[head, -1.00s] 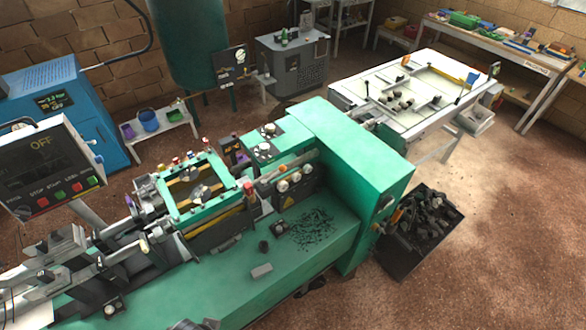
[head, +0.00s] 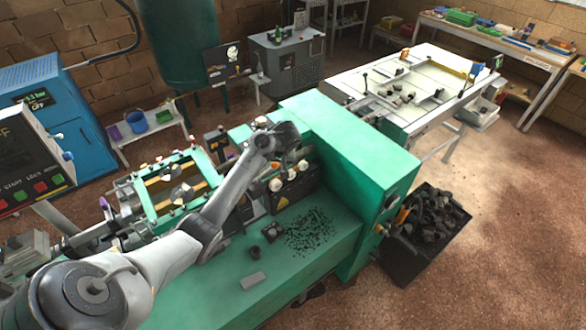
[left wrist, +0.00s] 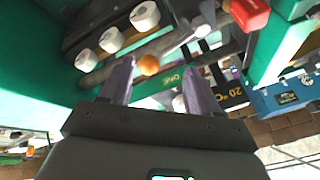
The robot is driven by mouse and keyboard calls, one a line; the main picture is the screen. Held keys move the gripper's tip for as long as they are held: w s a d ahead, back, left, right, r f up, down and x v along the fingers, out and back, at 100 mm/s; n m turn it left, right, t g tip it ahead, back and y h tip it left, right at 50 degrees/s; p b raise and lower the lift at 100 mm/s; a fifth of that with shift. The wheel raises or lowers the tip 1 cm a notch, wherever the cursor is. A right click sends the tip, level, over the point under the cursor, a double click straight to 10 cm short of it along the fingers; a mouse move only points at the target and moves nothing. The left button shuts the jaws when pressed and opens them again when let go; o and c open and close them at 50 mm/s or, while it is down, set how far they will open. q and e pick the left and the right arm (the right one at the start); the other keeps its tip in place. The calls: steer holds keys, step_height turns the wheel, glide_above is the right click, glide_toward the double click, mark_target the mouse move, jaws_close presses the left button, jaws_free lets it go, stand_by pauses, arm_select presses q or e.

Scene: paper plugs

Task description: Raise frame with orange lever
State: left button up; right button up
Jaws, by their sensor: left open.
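The orange lever's round knob (left wrist: 149,65) shows in the left wrist view, between and beyond the two finger lines of my left gripper (left wrist: 160,76). The gripper is open, and I see no clear contact with the knob. In the head view my left gripper (head: 287,133) is above the control panel, and the arm hides part of the machine; I cannot make out the orange knob there. The green frame (head: 158,212) with yellow bars lies left of the arm on the green machine. My right gripper is not in view.
White knobs (left wrist: 144,16) sit in a row beside the orange one, and a red knob (left wrist: 250,14) is at the upper right. Dark shavings and a grey block (head: 252,280) lie on the green bench. A bin of dark plugs (head: 432,215) stands right of the machine.

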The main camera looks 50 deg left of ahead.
mark_target(275, 164)
arm_select(q)
steer(key=shift+t, duration=0.4)
steer(key=w+a+f, duration=0.1)
steer(key=f, duration=0.1)
steer(key=a+f, duration=0.2)
steer(key=w+a+f+b, duration=0.1)
steer(key=a+f, duration=0.1)
steer(key=shift+w+f, duration=0.35)
steer(key=shift+d, duration=0.1)
steer(key=shift+c, duration=0.4)
jaws_close()
